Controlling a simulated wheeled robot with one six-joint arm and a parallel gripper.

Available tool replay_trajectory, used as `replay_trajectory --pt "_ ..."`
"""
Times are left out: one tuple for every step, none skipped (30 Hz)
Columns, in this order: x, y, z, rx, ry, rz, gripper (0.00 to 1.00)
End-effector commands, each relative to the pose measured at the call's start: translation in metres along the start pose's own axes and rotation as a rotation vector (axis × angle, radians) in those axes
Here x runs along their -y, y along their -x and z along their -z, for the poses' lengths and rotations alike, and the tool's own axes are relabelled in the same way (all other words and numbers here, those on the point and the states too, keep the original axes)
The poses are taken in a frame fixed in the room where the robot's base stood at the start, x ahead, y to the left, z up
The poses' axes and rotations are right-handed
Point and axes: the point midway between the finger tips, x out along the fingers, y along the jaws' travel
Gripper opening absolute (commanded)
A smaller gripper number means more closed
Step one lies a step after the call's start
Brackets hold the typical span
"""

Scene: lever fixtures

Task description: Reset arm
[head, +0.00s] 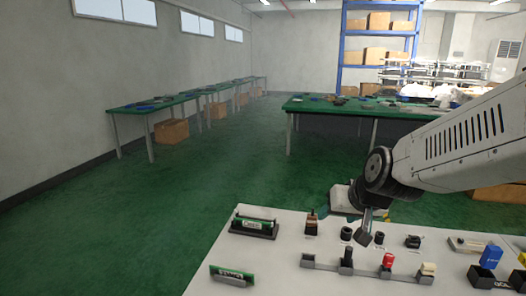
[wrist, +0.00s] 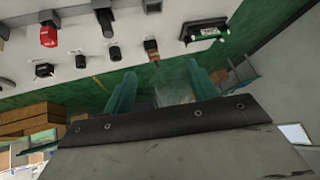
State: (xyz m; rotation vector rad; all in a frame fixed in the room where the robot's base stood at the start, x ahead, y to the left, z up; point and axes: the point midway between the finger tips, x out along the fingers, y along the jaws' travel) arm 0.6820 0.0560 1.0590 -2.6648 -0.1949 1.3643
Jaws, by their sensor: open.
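My gripper (wrist: 161,92) is open and empty in the wrist view, its two teal fingers spread apart. In the head view my arm reaches in from the right, and its end hangs over the back part of a white panel (head: 300,278). The panel carries a red-capped fixture (head: 388,261), a black lever (head: 346,257), a beige-capped fixture (head: 428,269) and a brown-topped fixture (head: 311,222). The wrist view also shows the red cap (wrist: 48,36) and the brown-topped fixture (wrist: 151,49), both apart from my fingers. My fingers are not clear in the head view.
Black knobs (head: 346,233) stand in the panel's back row. Green-labelled holders (head: 255,224) sit at its left. A blue-topped fixture (head: 490,256) stands at the right. Green-topped tables (head: 300,103) and a blue shelf rack (head: 344,50) are farther back.

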Motion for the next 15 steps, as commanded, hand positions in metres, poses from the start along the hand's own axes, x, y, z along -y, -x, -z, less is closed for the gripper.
replay_trajectory --pt "-0.005 0.026 -0.013 0.039 0.009 -0.001 0.57" --pt "-0.008 0.038 -0.023 0.070 0.015 -0.004 0.57" --pt "-0.013 0.055 -0.037 0.113 0.023 -0.011 0.57" --pt "-0.016 0.068 -0.047 0.145 0.027 -0.018 0.57" --pt "-0.020 0.081 -0.058 0.177 0.032 -0.027 0.57" --pt "-0.026 0.097 -0.074 0.219 0.037 -0.042 0.57" --pt "-0.030 0.109 -0.085 0.250 0.039 -0.054 0.57" --pt "-0.034 0.121 -0.096 0.280 0.039 -0.067 0.57" --pt "-0.040 0.135 -0.111 0.319 0.040 -0.086 0.57" --pt "-0.044 0.145 -0.122 0.346 0.040 -0.100 0.57" --pt "-0.047 0.154 -0.131 0.371 0.039 -0.114 0.57" --pt "-0.052 0.165 -0.144 0.402 0.035 -0.133 0.57" --pt "-0.055 0.172 -0.152 0.422 0.032 -0.145 0.57" --pt "-0.057 0.179 -0.159 0.440 0.030 -0.156 0.57" --pt "-0.060 0.186 -0.167 0.460 0.028 -0.169 0.57"
